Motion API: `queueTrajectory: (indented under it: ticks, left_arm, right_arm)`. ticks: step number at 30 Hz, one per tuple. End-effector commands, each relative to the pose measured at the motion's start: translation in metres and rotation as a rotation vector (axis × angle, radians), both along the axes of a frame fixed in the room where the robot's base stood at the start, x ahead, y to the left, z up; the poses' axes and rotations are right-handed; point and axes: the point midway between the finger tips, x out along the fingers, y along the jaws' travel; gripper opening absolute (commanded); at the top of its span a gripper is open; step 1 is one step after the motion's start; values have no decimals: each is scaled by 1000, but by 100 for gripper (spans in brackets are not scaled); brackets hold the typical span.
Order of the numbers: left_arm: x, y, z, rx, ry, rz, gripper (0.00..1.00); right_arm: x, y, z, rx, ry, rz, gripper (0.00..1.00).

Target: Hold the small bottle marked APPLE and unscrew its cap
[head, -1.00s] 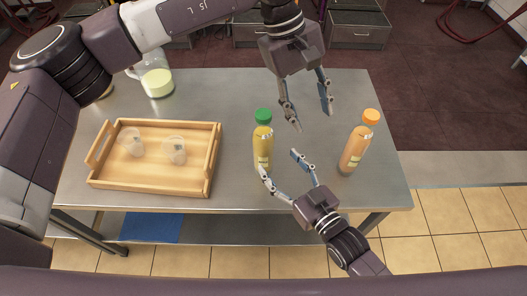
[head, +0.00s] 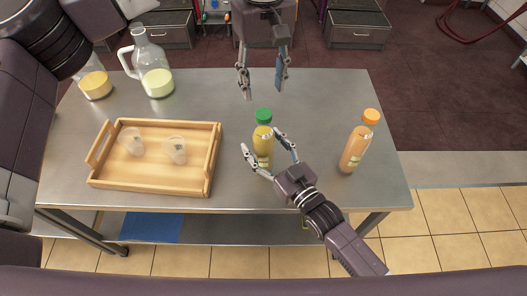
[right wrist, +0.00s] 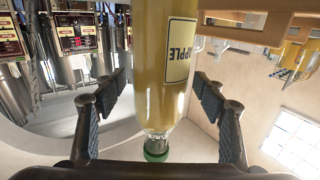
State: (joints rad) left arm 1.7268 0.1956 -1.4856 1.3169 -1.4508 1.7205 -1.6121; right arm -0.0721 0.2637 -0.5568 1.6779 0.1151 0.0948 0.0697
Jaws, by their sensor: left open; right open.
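The small bottle marked APPLE (head: 263,137) stands upright on the steel table, with yellow juice and a green cap (head: 263,115) on top. Its label (right wrist: 179,52) reads APPLE in the right wrist view, where the bottle appears upside down. My right gripper (head: 262,141) is open, with one finger on each side of the bottle. In the right wrist view, gaps show between the bottle and both fingers. My left gripper (head: 263,94) is open and empty, pointing down above and behind the green cap.
An orange bottle (head: 356,148) with an orange cap stands to the right. A wooden tray (head: 213,166) with two clear cups (head: 131,141) lies to the left. A glass jug (head: 153,76) and another vessel (head: 95,84) stand at the back left. The table's right front is clear.

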Motion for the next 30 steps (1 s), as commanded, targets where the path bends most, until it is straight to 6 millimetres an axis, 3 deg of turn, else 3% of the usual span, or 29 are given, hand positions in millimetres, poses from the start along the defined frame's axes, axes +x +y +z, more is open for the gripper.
queueTrajectory:
  ticks: [7,24,30]
  left_arm:
    - [0,0,0,0,1,0,45]
    - [0,0,0,0,1,0,45]
    - [0,-1,0,-1,1,-50,45]
  right_arm:
    - [1,0,0,0,0,0,63]
    - [0,0,0,-1,-1,0,0]
    - [0,0,0,-1,-1,0,0]
